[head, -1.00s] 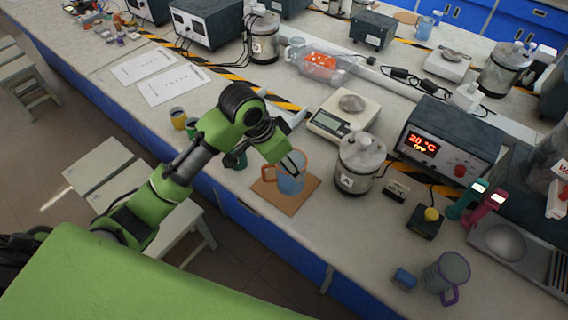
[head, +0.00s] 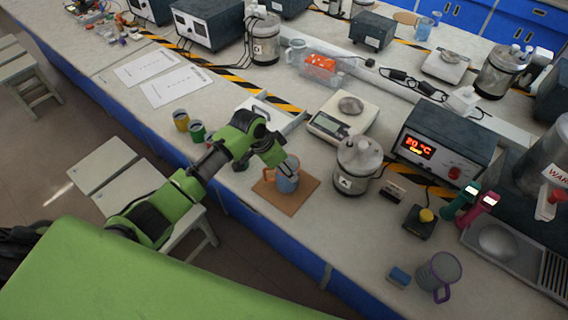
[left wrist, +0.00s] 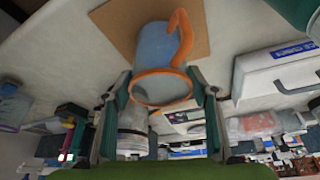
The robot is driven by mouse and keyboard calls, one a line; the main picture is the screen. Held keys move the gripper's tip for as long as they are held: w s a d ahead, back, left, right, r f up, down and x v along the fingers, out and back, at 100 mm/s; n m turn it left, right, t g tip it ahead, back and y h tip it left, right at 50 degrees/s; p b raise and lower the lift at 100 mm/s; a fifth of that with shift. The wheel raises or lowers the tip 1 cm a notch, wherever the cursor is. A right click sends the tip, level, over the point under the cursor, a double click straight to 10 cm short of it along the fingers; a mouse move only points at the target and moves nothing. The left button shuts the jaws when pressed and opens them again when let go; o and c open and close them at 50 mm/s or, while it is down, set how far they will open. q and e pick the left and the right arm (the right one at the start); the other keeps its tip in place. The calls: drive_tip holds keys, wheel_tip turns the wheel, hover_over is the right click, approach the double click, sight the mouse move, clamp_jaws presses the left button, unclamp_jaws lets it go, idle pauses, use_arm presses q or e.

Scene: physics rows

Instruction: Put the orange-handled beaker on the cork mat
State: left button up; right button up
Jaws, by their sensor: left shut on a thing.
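The orange-handled beaker (head: 287,184) is clear blue with an orange rim and handle. It is upright over the cork mat (head: 300,207), a brown square on the bench near its front edge. Its base looks at mat level, but I cannot tell for certain that it touches. My left gripper (head: 290,165) is shut on the beaker near its rim. In the left wrist view the beaker (left wrist: 163,50) is between the two fingers of my left gripper (left wrist: 165,92), with the mat (left wrist: 203,22) behind its base. My right gripper is not in view.
A lidded metal vessel (head: 355,168) stands just right of the mat, with a balance (head: 342,118) behind. Green (head: 197,131) and yellow (head: 181,120) mugs stand to the left. A purple-handled beaker (head: 438,272) is at the front right.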

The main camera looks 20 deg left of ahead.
use_arm(q)
drive_tip(key=shift+f, duration=0.2)
drive_tip(key=o, duration=1.8)
drive_tip(key=b+v, duration=0.2)
drive_tip(key=v, duration=1)
drive_tip(key=shift+r, duration=0.25)
